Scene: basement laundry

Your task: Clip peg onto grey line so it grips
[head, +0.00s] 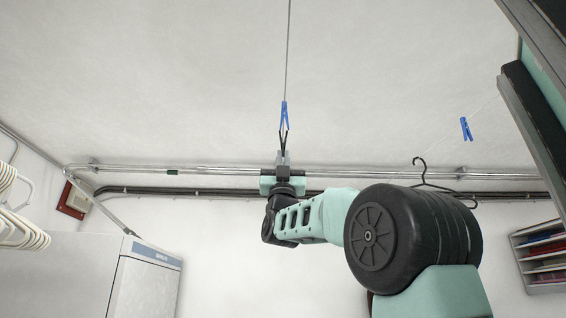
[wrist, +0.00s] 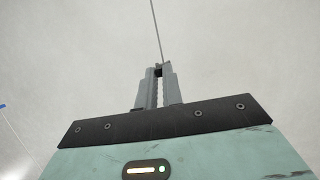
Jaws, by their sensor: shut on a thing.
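The grey line (head: 288,50) runs down from the top of the head view towards my gripper. It also shows in the wrist view (wrist: 156,32), meeting the fingertips in the picture. A blue peg (head: 284,114) sits in line with it, just above a slim dark piece. My gripper (head: 283,156) points upward and is shut. In the wrist view its fingers (wrist: 158,76) close on a small dark end, seemingly the peg, mostly hidden between them. I cannot tell whether the held peg's jaws are around the line or only in front of it.
Another blue peg (head: 466,128) hangs on a pale line at the right. A black hanger (head: 422,172) is near the wall pipes (head: 350,171). White hangers (head: 20,225) and a white cabinet (head: 145,280) are at left. A dark shelf unit (head: 535,105) juts in at upper right.

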